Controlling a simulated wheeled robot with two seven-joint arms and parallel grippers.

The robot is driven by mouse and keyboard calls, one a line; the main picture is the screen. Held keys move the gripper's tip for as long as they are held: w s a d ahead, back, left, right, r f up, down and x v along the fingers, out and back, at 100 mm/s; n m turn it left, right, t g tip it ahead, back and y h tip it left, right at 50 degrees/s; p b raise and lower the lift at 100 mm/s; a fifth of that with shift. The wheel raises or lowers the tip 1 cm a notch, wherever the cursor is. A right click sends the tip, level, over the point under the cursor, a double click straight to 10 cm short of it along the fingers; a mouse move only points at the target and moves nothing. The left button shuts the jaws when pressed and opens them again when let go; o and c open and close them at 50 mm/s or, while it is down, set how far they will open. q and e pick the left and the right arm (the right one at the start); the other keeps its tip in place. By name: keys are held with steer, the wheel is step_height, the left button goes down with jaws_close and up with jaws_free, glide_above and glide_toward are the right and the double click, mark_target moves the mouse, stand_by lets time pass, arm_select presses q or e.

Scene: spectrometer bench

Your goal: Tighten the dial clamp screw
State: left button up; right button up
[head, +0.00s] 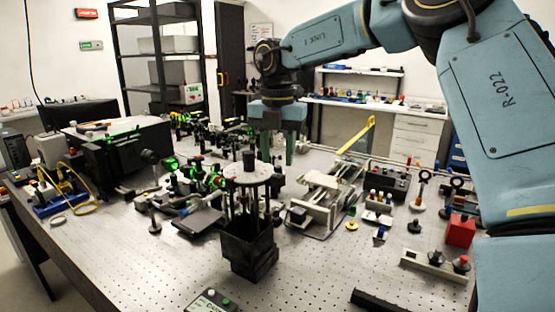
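A round grey disc (254,174) with a dark upright piece on top sits on a black stand (250,245) on the bench. It looks like the dial, but I cannot pick out its clamp screw at this size. My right gripper (278,150) comes in from the upper right and points down. It is just behind and above the disc in the picture, with no clear contact. Its teal fingers look apart, with nothing seen between them. My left gripper is not in view.
The perforated bench (310,275) is crowded with green-lit optics (195,180) at left, a pale metal mount (325,200) to the right of the stand, and a red block (461,230) farther right. A control box (212,302) lies at the front. Bare bench shows at front centre.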

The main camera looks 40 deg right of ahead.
mark_target(278, 167)
step_height(278, 167, up, 11)
steer(key=p, duration=0.2)
steer(key=shift+r, duration=0.15)
